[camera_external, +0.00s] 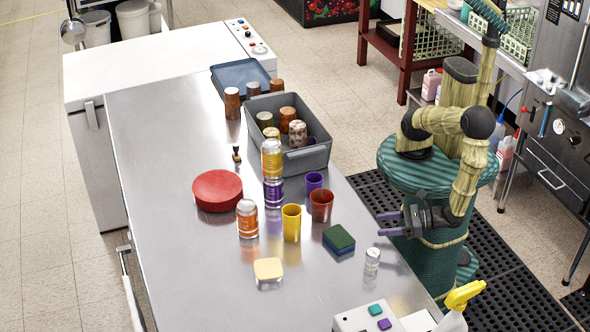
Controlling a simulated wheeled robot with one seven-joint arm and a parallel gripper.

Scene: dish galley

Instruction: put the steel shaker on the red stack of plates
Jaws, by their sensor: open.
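The red stack of plates (217,191) stands on the left half of the steel table, its top bare. A small silvery shaker (372,262) stands upright near the table's right edge, behind the control box; it looks like the steel shaker. My gripper (388,224) is open and empty, its two purple fingers pointing left toward the table. It is at the table's right edge, farther back than the shaker and apart from it.
A green-and-blue sponge (339,239) lies left of the shaker. A spray bottle (456,310) is in front. The table's left side is clear.

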